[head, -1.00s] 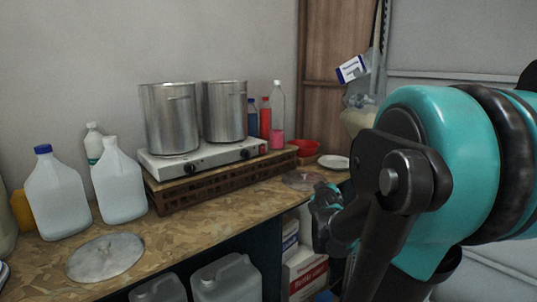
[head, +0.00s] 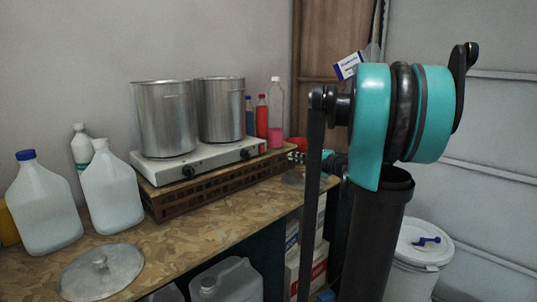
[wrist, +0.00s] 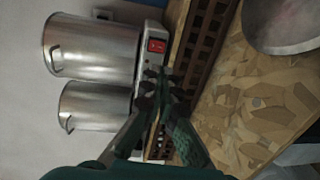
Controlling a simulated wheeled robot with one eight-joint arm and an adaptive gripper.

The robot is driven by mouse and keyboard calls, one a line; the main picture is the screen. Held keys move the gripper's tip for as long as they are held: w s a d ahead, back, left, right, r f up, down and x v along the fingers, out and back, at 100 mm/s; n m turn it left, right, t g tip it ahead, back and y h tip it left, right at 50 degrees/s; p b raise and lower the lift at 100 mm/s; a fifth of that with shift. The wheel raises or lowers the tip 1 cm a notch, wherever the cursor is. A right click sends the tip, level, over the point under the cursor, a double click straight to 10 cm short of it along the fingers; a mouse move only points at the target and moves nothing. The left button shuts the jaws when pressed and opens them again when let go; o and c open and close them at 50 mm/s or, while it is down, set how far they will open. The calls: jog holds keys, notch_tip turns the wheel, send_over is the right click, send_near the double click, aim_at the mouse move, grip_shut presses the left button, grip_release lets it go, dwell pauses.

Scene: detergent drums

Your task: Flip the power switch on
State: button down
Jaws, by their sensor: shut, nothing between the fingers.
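The red power switch (wrist: 157,45) is on the front face of the white double hot plate (wrist: 142,72), near its end. In the head view the switch (head: 262,148) is a small red patch at the right end of the hot plate (head: 205,161). My gripper (wrist: 158,76) is shut and empty, its fingertips pointing toward the hot plate's front, close to the switch in the picture. I cannot tell whether they touch anything. In the head view my gripper (head: 296,157) is small, to the right of the switch. The switch's position cannot be read.
Two steel pots (head: 166,118) stand on the hot plate, which rests on a brown slatted crate (head: 200,190). Bottles (head: 275,112) stand behind its right end. White jugs (head: 110,190) and a metal lid (head: 101,272) are at the left. The wooden counter front (head: 215,225) is clear.

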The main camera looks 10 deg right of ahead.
aim_at(263, 152)
jog(key=shift+f, duration=0.2)
jog(key=x, duration=1.4)
jog(key=shift+s+a+f, duration=0.1)
jog(key=shift+s+a, duration=0.05)
jog(key=shift+w+a+f, duration=0.15)
jog(key=shift+w, duration=0.15)
jog(key=shift+s, duration=0.1)
